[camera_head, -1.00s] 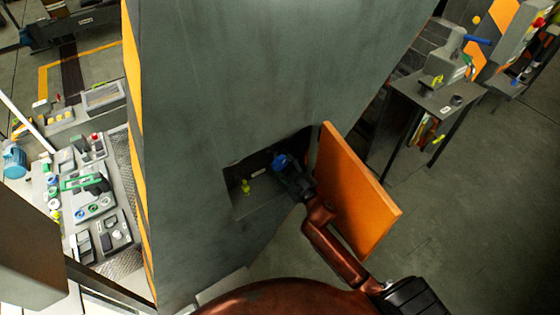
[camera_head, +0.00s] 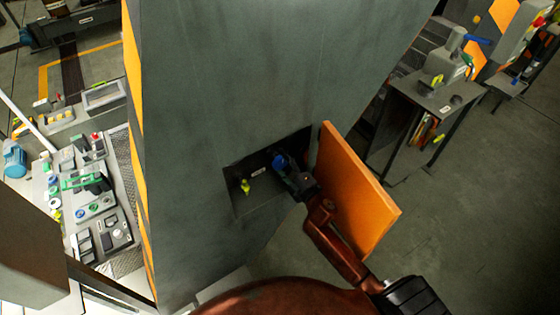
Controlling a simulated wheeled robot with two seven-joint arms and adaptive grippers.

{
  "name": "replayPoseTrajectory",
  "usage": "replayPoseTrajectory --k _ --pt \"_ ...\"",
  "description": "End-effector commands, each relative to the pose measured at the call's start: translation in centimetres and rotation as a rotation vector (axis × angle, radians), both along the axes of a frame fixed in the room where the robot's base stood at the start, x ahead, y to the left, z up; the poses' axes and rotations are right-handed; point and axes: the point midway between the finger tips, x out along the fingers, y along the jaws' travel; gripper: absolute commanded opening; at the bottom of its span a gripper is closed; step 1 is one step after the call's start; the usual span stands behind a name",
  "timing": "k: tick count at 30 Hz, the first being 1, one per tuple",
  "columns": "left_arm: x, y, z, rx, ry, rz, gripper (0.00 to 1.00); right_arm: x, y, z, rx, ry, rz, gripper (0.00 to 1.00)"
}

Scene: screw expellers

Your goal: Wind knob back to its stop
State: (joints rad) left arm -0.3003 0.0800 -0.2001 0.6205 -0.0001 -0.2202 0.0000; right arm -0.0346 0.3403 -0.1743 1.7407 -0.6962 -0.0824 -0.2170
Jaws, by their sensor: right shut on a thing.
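A blue knob (camera_head: 280,161) sits in a dark recess (camera_head: 238,171) low in the large grey machine housing. My right gripper (camera_head: 287,172) reaches into the recess from the lower right and is shut on the blue knob, covering part of it. A small yellow-green knob (camera_head: 245,185) stands to the left in the same recess, apart from my gripper. The turn of the blue knob is too small to read. My left gripper is not in view.
An orange door (camera_head: 355,190) stands open just right of my right forearm, very close to it. The grey housing (camera_head: 220,90) fills the middle. A small table (camera_head: 432,95) with devices stands at the upper right. A control panel (camera_head: 95,205) lies at the left.

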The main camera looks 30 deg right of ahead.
Motion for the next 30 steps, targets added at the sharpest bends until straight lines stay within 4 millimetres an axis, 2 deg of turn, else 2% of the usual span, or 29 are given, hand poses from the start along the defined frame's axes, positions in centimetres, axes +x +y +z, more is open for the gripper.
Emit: replayPoseTrajectory --k 4,5,12,25,30 --pt "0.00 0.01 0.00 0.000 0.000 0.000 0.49 0.01 0.04 0.08 0.001 -0.001 0.001 0.24" --pt "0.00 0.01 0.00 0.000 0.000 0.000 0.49 0.01 0.04 0.08 0.001 -0.001 0.001 0.49" --pt "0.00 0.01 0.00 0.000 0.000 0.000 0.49 0.01 0.03 0.04 0.001 0.000 0.001 0.66" --pt "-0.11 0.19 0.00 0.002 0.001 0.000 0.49 0.00 0.02 -0.02 0.007 0.001 0.000 0.67" --pt "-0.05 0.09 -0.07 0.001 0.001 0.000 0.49 -0.02 0.06 -0.02 0.117 0.016 0.000 0.67"
